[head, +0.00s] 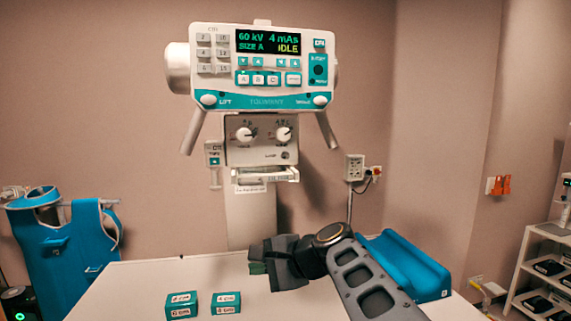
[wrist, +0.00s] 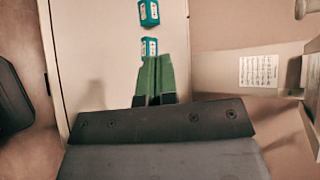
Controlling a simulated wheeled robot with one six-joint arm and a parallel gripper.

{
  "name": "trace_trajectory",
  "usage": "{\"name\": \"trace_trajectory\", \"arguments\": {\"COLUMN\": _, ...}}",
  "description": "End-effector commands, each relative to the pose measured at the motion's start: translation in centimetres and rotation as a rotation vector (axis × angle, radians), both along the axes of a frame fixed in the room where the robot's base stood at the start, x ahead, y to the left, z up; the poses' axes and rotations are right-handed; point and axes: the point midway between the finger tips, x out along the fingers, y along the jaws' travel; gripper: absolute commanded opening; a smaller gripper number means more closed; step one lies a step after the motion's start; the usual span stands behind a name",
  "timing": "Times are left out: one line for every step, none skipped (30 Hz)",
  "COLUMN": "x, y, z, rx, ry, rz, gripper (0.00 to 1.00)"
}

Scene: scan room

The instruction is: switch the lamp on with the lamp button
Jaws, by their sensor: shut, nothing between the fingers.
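The collimator box (head: 262,140) hangs under the console in the head view. It has two white knobs, and below the right one sits a small round lamp button (head: 286,155) beside a tiny label that I cannot read surely. No light patch shows on the table. My gripper (head: 257,267) is low over the table, well below the button and apart from it. In the wrist view its green fingers (wrist: 154,72) are shut together with nothing between them. The button is not seen in the wrist view.
The console (head: 262,65) reads IDLE, with two handles slanting down beside the box. Two teal blocks (head: 181,304) (head: 226,302) lie on the white table (head: 140,275). A blue wedge (head: 405,265) lies right of my arm. A blue apron (head: 65,245) hangs left. The space before the box is clear.

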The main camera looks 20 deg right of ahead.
Motion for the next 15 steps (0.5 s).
{"name": "trace_trajectory", "arguments": {"x": 1.2, "y": -1.3, "z": 2.8, "rx": 0.135, "ry": -0.021, "rz": -0.064, "gripper": 0.0}}
{"name": "trace_trajectory", "arguments": {"x": 1.8, "y": -1.9, "z": 4.3, "rx": 0.216, "ry": -0.034, "rz": -0.095, "gripper": 0.0}}
{"name": "trace_trajectory", "arguments": {"x": 2.4, "y": -2.7, "z": 6.3, "rx": 0.317, "ry": -0.054, "rz": -0.127, "gripper": 0.0}}
{"name": "trace_trajectory", "arguments": {"x": 2.8, "y": -3.4, "z": 7.7, "rx": 0.388, "ry": -0.068, "rz": -0.148, "gripper": 0.0}}
{"name": "trace_trajectory", "arguments": {"x": 3.1, "y": -4.1, "z": 9.1, "rx": 0.454, "ry": -0.083, "rz": -0.165, "gripper": 0.0}}
{"name": "trace_trajectory", "arguments": {"x": 3.4, "y": -5.0, "z": 10.8, "rx": 0.537, "ry": -0.101, "rz": -0.182, "gripper": 0.0}}
{"name": "trace_trajectory", "arguments": {"x": 3.6, "y": -5.7, "z": 11.9, "rx": 0.593, "ry": -0.115, "rz": -0.192, "gripper": 0.0}}
{"name": "trace_trajectory", "arguments": {"x": 3.7, "y": -6.3, "z": 13.0, "rx": 0.646, "ry": -0.128, "rz": -0.199, "gripper": 0.0}}
{"name": "trace_trajectory", "arguments": {"x": 3.8, "y": -7.1, "z": 14.3, "rx": 0.709, "ry": -0.144, "rz": -0.207, "gripper": 0.0}}
{"name": "trace_trajectory", "arguments": {"x": 3.8, "y": -7.6, "z": 15.1, "rx": 0.75, "ry": -0.156, "rz": -0.209, "gripper": 0.0}}
{"name": "trace_trajectory", "arguments": {"x": 3.8, "y": -8.1, "z": 16.0, "rx": 0.789, "ry": -0.168, "rz": -0.211, "gripper": 0.0}}
{"name": "trace_trajectory", "arguments": {"x": 3.8, "y": -8.7, "z": 16.8, "rx": 0.833, "ry": -0.18, "rz": -0.212, "gripper": 0.0}}
{"name": "trace_trajectory", "arguments": {"x": 3.8, "y": -9.1, "z": 17.4, "rx": 0.861, "ry": -0.188, "rz": -0.211, "gripper": 0.0}}
{"name": "trace_trajectory", "arguments": {"x": 3.7, "y": -9.5, "z": 17.9, "rx": 0.886, "ry": -0.196, "rz": -0.211, "gripper": 0.0}}
{"name": "trace_trajectory", "arguments": {"x": 3.7, "y": -9.9, "z": 18.5, "rx": 0.913, "ry": -0.204, "rz": -0.211, "gripper": 0.0}}
